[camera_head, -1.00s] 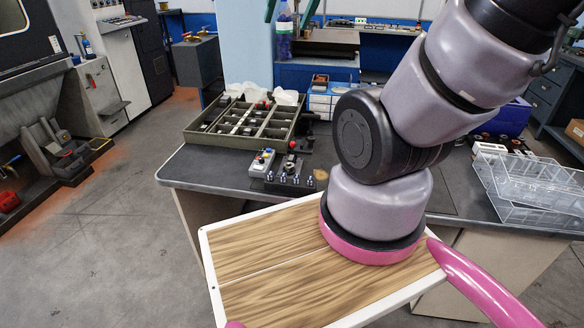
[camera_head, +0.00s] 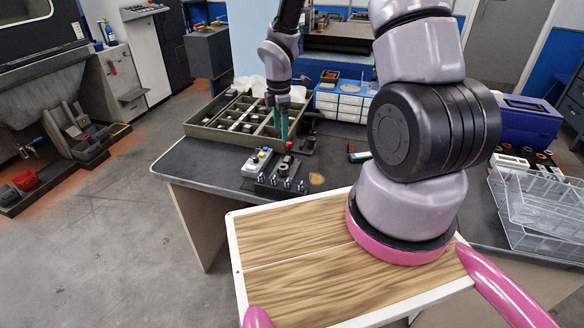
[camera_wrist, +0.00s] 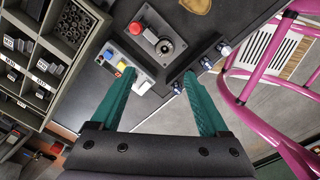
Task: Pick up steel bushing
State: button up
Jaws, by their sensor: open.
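My gripper (camera_head: 281,130) has green fingers and hangs over the right part of the parts tray and the bench in the head view. In the wrist view its two fingers (camera_wrist: 160,78) are spread with nothing between the tips. Past the tips is a dark plate with a round steel ring-shaped part (camera_wrist: 165,46) and a red knob (camera_wrist: 136,28). This ring may be the steel bushing; I cannot tell for certain. Several steel cylinders (camera_wrist: 73,22) lie in a compartment of the tray at the upper left of the wrist view.
The compartmented tray (camera_head: 208,133) sits at the back of the dark bench. A button box (camera_head: 256,161) and a block with several upright pins (camera_head: 281,182) stand in front. Clear plastic bins (camera_head: 545,210) stand at right. Bare bench shows left of the button box.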

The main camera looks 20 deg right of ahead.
jog(key=n, duration=0.1)
send_over(283, 164)
jog(key=s, duration=0.1)
jog(key=f, duration=0.8)
jog(key=shift+s+a, duration=0.15)
jog(key=shift+a, duration=0.25)
jog(key=shift+d+f, duration=0.15)
jog(key=shift+f, duration=2.9)
grip_shut()
notch_tip(283, 164, up, 10)
